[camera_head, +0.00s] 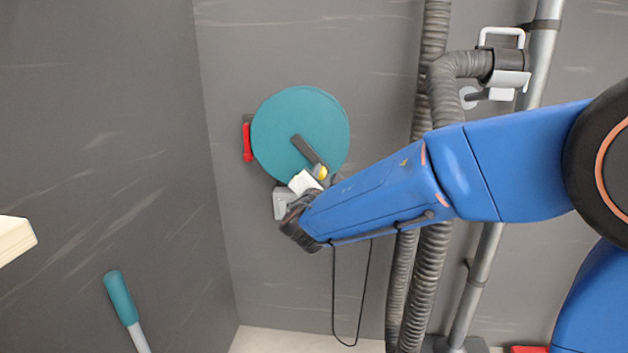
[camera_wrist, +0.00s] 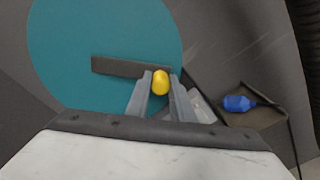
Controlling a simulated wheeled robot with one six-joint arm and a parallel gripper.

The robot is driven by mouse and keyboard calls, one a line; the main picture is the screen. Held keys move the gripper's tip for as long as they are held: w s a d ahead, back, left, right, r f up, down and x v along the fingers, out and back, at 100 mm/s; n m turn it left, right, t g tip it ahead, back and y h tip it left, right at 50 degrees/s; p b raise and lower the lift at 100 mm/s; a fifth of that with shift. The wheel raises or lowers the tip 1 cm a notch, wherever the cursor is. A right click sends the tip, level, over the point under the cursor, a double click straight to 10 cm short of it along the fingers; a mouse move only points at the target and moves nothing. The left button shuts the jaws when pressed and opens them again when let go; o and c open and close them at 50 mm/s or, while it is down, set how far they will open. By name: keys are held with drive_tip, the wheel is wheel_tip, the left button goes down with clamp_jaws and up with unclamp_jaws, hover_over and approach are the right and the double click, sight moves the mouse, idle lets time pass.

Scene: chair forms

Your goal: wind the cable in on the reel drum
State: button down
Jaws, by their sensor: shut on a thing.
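The reel drum (camera_head: 287,112) is a round teal disc mounted on the grey wall; it also fills the upper left of the wrist view (camera_wrist: 75,55). A dark crank arm (camera_head: 306,149) lies across its face and ends in a yellow knob (camera_head: 320,172). My gripper (camera_wrist: 161,88) is shut on the yellow knob (camera_wrist: 160,82), one finger on each side. A thin black cable (camera_head: 335,290) hangs below the drum in a loop near the floor. A blue plug-like piece (camera_wrist: 237,103) with a dark cord shows at the right of the wrist view. My wrist hides the drum's lower right edge.
A red handle (camera_head: 247,142) sits at the drum's left edge. Ribbed grey hoses (camera_head: 416,270) and a metal pipe (camera_head: 478,275) run down the wall on the right. A teal-gripped handle (camera_head: 120,297) stands at the lower left.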

drive_tip(key=shift+d+r, duration=0.45)
drive_tip(key=shift+d, duration=0.05)
drive_tip(key=c, duration=1.5)
unclamp_jaws()
drive_tip(key=shift+c, duration=0.2)
drive_tip(key=shift+s, duration=0.15)
drive_tip(key=s+a, duration=0.1)
drive_tip(key=s, duration=1.6)
drive_tip(key=shift+a, duration=0.15)
drive_tip(key=shift+o, duration=0.5)
